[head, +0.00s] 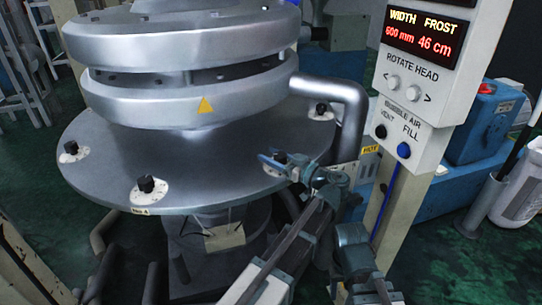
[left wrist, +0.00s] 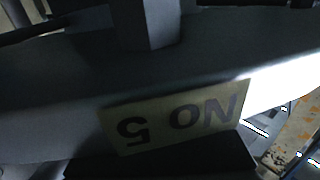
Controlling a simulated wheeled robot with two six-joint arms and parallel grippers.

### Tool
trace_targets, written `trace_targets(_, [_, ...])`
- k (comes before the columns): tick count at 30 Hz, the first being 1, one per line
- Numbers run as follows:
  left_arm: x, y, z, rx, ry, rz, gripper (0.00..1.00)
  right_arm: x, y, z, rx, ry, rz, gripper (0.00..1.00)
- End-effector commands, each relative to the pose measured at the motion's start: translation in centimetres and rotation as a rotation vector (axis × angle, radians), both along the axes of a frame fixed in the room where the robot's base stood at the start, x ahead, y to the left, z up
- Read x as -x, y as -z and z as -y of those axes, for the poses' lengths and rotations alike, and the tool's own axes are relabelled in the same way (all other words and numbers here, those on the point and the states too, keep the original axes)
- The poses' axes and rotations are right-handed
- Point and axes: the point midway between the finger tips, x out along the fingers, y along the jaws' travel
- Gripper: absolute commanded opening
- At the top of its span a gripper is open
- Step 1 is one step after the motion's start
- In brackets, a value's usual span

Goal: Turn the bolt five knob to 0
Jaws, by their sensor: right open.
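The bolt knobs are black on white dials along the rim of the round silver plate (head: 200,180). One knob (head: 280,157) at the right front is partly covered by my left gripper (head: 273,162), whose fingers reach it from the right. A yellow "NO 5" label (left wrist: 178,117) appears upside down on the plate's rim in the left wrist view, close to the camera. The knob's pointer and dial marks cannot be read. Whether the left fingers are closed on the knob cannot be told. My right gripper (head: 350,236) is open, lower right, away from the plate.
Other knobs stand at the left (head: 70,149), front (head: 147,184) and far right (head: 321,108) of the plate. A silver pipe (head: 345,95) rises behind the right side. A control panel (head: 425,75) on a post stands right of my arms.

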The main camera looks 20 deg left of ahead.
Motion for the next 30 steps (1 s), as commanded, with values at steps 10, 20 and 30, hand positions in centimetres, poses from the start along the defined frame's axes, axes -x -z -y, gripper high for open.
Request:
trace_targets(10, [0.00,0.00,-0.02,0.000,0.000,0.000,0.00,-0.01,0.00,0.00,0.000,0.000,0.000,0.50])
trace_targets(20, [0.07,0.00,-0.03,0.000,0.085,0.000,0.00,0.00,0.00,0.00,0.000,0.000,0.000,0.50])
trace_targets(30, [-0.41,0.00,0.36,0.000,0.355,0.000,0.00,-0.01,0.00,0.00,0.000,0.000,0.000,0.50])
